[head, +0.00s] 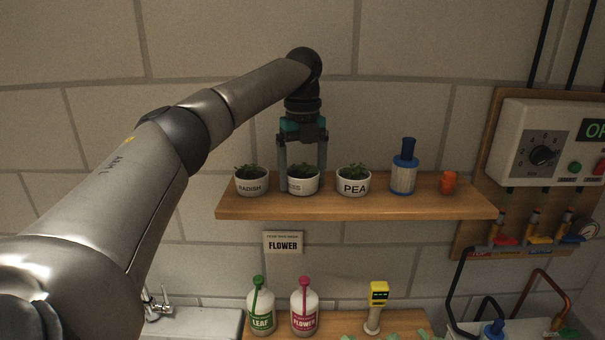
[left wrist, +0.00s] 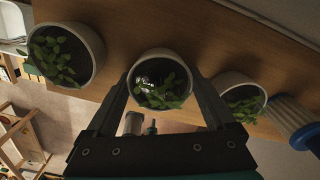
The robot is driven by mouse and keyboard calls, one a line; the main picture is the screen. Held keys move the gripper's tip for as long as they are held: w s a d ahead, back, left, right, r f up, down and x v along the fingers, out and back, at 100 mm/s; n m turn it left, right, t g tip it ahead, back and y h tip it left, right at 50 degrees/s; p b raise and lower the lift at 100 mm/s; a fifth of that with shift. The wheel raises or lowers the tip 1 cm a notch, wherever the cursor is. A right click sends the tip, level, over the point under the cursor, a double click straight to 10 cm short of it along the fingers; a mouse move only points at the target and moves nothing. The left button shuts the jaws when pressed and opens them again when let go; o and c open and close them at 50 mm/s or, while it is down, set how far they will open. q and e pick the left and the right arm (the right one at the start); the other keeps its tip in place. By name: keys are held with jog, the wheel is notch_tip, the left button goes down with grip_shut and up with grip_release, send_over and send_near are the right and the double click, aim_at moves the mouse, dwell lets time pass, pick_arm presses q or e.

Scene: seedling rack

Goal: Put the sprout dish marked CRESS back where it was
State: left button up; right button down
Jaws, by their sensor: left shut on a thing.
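A white sprout dish (head: 304,185) with green sprouts stands between two other dishes on the wooden shelf (head: 400,208). Its label is partly covered by a finger, so I cannot read the word. My left gripper (head: 303,172) points down from above and is shut on this dish, one finger on each side. The dish's base looks level with its neighbours, at or just above the shelf; I cannot tell if it bears weight there. In the left wrist view the held dish (left wrist: 143,65) sits between my fingertips (left wrist: 162,85). My right gripper is not in view.
The RADISH dish (head: 251,188) stands close on the left, the PEA dish (head: 353,188) on the right. Further right are a blue-topped filter (head: 403,178) and an orange cup (head: 448,183). A FLOWER sign (head: 283,243) hangs below. Bottles (head: 261,316) stand on a lower surface.

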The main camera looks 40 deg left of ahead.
aim_at(302, 172)
pick_arm(q)
jog(key=shift+f, duration=0.1)
jog(key=o, duration=1.3)
notch_tip(302, 172, up, 12)
jog(key=shift+r, duration=0.15)
